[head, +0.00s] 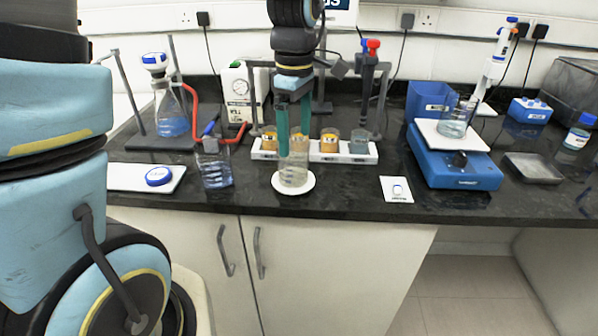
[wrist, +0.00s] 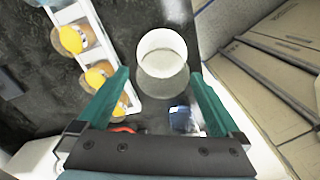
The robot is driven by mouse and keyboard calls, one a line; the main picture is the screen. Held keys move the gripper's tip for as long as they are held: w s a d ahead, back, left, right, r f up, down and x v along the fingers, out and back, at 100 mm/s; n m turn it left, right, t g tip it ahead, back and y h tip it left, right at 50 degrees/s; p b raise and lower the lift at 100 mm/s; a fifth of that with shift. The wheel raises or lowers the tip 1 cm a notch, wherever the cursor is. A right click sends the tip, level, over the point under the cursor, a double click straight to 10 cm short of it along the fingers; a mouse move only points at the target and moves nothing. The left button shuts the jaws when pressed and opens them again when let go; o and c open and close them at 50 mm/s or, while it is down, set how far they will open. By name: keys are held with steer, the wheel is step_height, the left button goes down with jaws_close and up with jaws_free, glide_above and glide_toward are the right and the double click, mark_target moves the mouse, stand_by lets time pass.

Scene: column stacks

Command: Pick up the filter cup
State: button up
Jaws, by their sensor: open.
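A clear cup, which looks like the filter cup (head: 293,170), stands upright on a round white disc (head: 280,187) near the counter's front edge. In the wrist view the cup (wrist: 163,82) shows from above, just beyond the fingertips and between their lines. My gripper (head: 294,140) points down over the cup with its two green fingers apart. In the wrist view the gripper (wrist: 160,76) is open, with nothing held between the fingers. The fingers partly cover the cup's upper part in the head view, so I cannot tell whether they touch it.
A white rack (head: 330,157) with several amber-topped cups stands close behind. A beaker with blue liquid (head: 216,172) is to the left. A blue balance (head: 455,165) carries a glass beaker (head: 454,125) at right. A small white card (head: 396,189) lies on the counter, with clear room around it.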

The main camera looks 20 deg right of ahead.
mark_target(293, 158)
steer(key=shift+a+f+p, duration=0.15)
steer(key=shift+f+p, duration=0.35)
steer(key=shift+f, duration=1)
steer(key=shift+a+f+p, duration=0.15)
steer(key=shift+f+p, duration=0.3)
steer(key=shift+f, duration=1.05)
steer(key=shift+c, duration=0.2)
